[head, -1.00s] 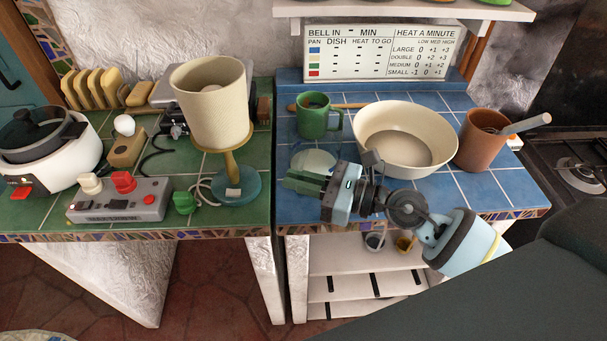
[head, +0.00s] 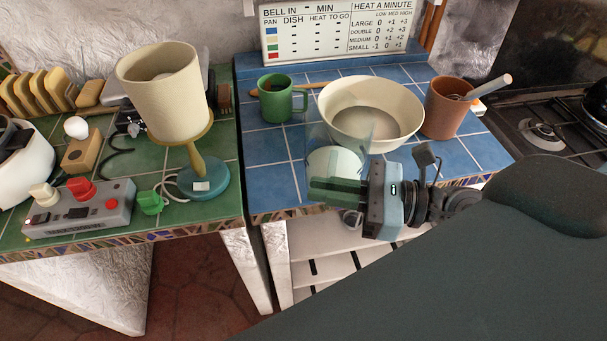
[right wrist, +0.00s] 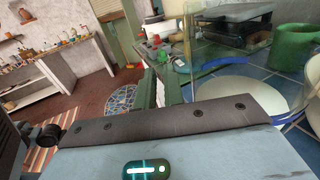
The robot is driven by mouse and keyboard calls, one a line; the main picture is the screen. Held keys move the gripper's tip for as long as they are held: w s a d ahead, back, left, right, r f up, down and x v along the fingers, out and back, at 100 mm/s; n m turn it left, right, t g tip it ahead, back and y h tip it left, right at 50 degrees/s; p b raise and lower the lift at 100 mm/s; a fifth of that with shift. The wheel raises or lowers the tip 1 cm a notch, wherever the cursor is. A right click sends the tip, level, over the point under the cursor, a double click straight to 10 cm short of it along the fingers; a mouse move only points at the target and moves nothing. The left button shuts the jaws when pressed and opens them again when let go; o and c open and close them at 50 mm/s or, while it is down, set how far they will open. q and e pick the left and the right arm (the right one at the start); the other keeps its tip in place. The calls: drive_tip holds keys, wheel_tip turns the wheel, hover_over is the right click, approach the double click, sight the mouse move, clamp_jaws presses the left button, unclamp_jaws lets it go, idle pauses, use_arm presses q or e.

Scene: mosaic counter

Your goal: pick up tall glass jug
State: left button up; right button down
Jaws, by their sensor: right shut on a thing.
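The tall glass jug (head: 341,135) is clear and hard to make out against the blue tiles, in front of the cream bowl. A pale round patch (head: 335,163) shows at the jug; I cannot tell whether it is part of it. My right gripper (head: 336,191) is shut on the jug, its green fingers reaching left at the counter's front edge. In the right wrist view the clear glass (right wrist: 228,35) stands just beyond the fingers (right wrist: 161,88). Whether the jug touches the counter is unclear. My left gripper is not in view.
A green mug (head: 276,100), a cream bowl (head: 330,108) and a terracotta pot (head: 445,110) stand behind on the blue counter (head: 262,150). On the left green counter are a lamp (head: 170,95) and a control box (head: 80,210). A stove (head: 540,130) is at right.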

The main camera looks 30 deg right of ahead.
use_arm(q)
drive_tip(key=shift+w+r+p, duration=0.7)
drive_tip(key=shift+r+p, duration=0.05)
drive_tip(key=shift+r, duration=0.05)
use_arm(e)
drive_tip(key=s, duration=0.2)
drive_tip(key=d, duration=0.1)
drive_tip(key=shift+s+r, duration=0.25)
drive_tip(key=shift+s, duration=0.15)
drive_tip(key=c, duration=2.1)
unclamp_jaws()
drive_tip(key=shift+c, duration=0.2)
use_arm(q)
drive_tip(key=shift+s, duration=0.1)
use_arm(e)
drive_tip(key=shift+s, duration=0.1)
clamp_jaws()
